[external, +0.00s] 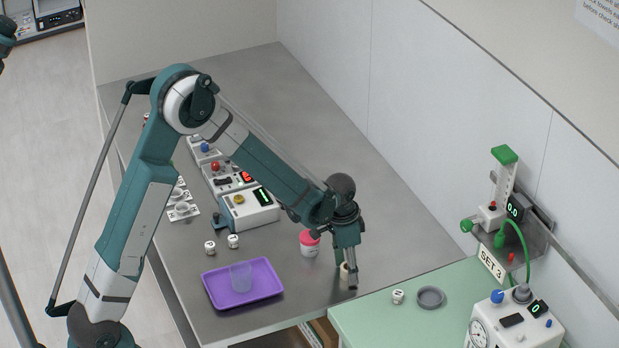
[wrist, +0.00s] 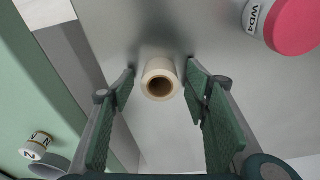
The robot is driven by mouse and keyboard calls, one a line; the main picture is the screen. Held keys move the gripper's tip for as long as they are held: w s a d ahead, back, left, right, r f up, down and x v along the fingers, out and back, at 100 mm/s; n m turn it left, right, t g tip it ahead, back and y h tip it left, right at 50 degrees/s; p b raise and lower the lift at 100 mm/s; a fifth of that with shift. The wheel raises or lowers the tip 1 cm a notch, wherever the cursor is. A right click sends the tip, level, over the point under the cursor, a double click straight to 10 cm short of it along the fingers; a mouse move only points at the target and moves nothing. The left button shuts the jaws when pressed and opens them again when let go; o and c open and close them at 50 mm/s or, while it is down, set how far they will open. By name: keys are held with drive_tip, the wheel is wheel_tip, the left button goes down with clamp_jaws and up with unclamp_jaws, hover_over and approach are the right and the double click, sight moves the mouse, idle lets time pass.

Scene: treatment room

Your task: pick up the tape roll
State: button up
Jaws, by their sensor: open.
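The tape roll (wrist: 160,78) is beige with a hollow core and stands on end on the grey counter in the wrist view. It lies between the two finger pads of my gripper (wrist: 162,110), with a gap on each side. In the external view the tape roll (external: 345,271) shows as a small beige piece at the counter's front right, partly hidden by my gripper (external: 349,278). My gripper points down over it, open and not closed on it.
A pink-lidded jar (external: 309,243) stands just left of my gripper. A purple tray (external: 262,296) with a clear cup (external: 240,275) lies further left.

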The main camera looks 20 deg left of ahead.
idle(0.4)
drive_tip(key=c, duration=0.9)
drive_tip(key=shift+r, duration=0.15)
drive_tip(key=shift+r+p, duration=0.55)
drive_tip(key=shift+r, duration=4.35)
